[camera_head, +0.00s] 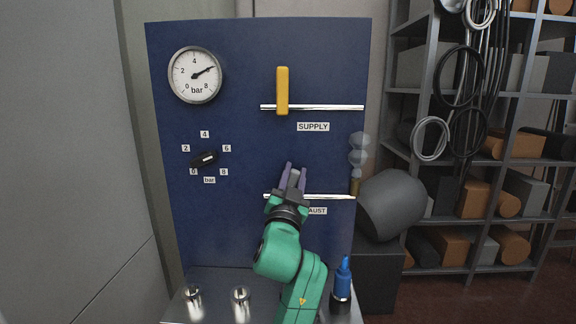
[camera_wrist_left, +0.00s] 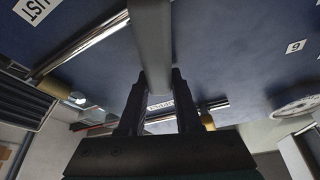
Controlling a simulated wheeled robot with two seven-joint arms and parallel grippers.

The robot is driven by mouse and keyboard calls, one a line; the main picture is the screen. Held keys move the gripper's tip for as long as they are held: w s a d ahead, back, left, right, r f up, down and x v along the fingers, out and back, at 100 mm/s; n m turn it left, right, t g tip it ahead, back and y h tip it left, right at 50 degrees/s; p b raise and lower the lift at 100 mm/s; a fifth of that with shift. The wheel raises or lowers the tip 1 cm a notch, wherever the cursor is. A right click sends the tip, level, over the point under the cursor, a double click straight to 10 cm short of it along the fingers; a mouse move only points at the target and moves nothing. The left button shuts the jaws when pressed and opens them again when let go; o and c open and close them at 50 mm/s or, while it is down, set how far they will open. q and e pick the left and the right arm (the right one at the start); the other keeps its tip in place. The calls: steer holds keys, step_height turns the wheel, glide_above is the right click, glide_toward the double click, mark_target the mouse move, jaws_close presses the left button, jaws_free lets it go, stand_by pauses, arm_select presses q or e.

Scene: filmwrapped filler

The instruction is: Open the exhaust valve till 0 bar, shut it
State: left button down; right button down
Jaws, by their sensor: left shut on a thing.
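The blue panel (camera_head: 240,120) carries a round pressure gauge (camera_head: 195,75) whose needle points right and slightly up, near where 6 would be. The exhaust valve's grey handle (camera_wrist_left: 152,40) runs between the fingers of my left gripper (camera_head: 292,172) in the left wrist view. That gripper (camera_wrist_left: 158,76) is shut on the handle, which stands roughly upright, across the exhaust pipe (camera_head: 328,197). My gripper and arm hide most of the handle and part of the exhaust label (camera_head: 317,211) in the head view. My right gripper is not in view.
The yellow supply handle (camera_head: 282,90) stands upright across its pipe (camera_head: 335,107). A black knob (camera_head: 204,159) sits within a 0–8 bar scale. Metal fittings (camera_head: 240,295) and a blue bottle-like item (camera_head: 343,280) stand on the ledge. A grey rounded body (camera_head: 392,205) is at right, before shelves.

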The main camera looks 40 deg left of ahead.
mark_target(317, 194)
arm_select(q)
steer(key=m, duration=0.1)
steer(key=m+h+p, duration=0.1)
steer(key=shift+w+d+f+m+h+p, duration=0.25)
steer(key=shift+w+d+m+h+p, duration=0.05)
steer(key=shift+w+d+m, duration=0.1)
steer(key=f+m+h+p, duration=0.1)
steer(key=m+p, duration=0.1)
steer(key=m, duration=0.1)
steer(key=w+d+f+m+h+p, duration=0.1)
steer(key=m+p, duration=0.1)
steer(key=m, duration=0.1)
steer(key=d+f+m+h+p, duration=0.1)
steer(key=m+p, duration=0.2)
steer(key=shift+w+d+f+g+h, duration=0.2)
steer(key=shift+w+g+h, duration=0.1)
steer(key=shift+w+h, duration=0.1)
steer(key=f+m+p, duration=0.1)
steer(key=m+p, duration=0.1)
steer(key=shift+d+f+m+g+h+p, duration=0.2)
steer(key=shift+f+m+g+h+p, duration=0.1)
steer(key=shift+f+m+g, duration=0.1)
steer(key=shift+w+f+m+p, duration=0.1)
steer(key=shift+f+m+p, duration=0.4)
steer(key=shift+m, duration=0.1)
steer(key=c, duration=0.6)
jaws_free()
